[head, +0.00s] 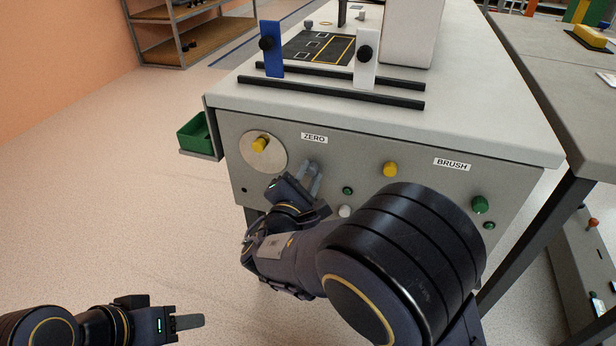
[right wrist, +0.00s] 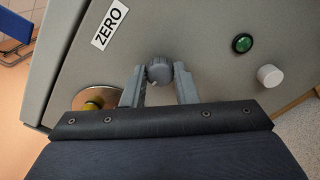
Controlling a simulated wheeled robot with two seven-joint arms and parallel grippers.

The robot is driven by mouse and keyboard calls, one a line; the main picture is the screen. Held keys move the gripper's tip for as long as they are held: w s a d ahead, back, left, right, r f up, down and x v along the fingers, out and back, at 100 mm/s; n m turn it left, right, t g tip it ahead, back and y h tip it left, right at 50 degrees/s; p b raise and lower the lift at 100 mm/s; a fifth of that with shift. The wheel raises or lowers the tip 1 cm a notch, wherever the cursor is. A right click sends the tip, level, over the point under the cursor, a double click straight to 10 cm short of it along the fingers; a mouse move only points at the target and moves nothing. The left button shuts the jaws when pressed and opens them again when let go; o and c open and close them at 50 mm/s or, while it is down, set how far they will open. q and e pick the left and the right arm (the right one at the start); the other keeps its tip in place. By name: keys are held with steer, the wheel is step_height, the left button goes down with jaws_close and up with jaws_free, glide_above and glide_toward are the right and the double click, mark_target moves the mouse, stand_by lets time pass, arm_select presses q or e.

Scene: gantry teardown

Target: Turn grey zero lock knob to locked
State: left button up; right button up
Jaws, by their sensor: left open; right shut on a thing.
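The grey zero lock knob (right wrist: 159,70) sticks out of the grey front panel near the ZERO label (right wrist: 109,24) in the right wrist view. It is ribbed, with a small pale mark on its rim. My right gripper (right wrist: 160,84) is shut on it, one finger on each side. In the head view my right gripper (head: 313,178) is at the panel below the ZERO label (head: 314,138), and its fingers mostly hide the knob. My left gripper (head: 188,321) is open and empty, low over the floor at the lower left, away from the panel.
A yellow knob on a round metal disc (head: 277,163) sits left of my right gripper. A green bin (head: 194,133) hangs at the left side.

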steer(key=shift+f, duration=0.1)
steer(key=o, duration=1)
steer(key=shift+s, duration=0.1)
steer(key=p+v, duration=0.2)
steer(key=v, duration=0.5)
steer(key=shift+s+a, duration=0.15)
steer(key=shift+s, duration=0.15)
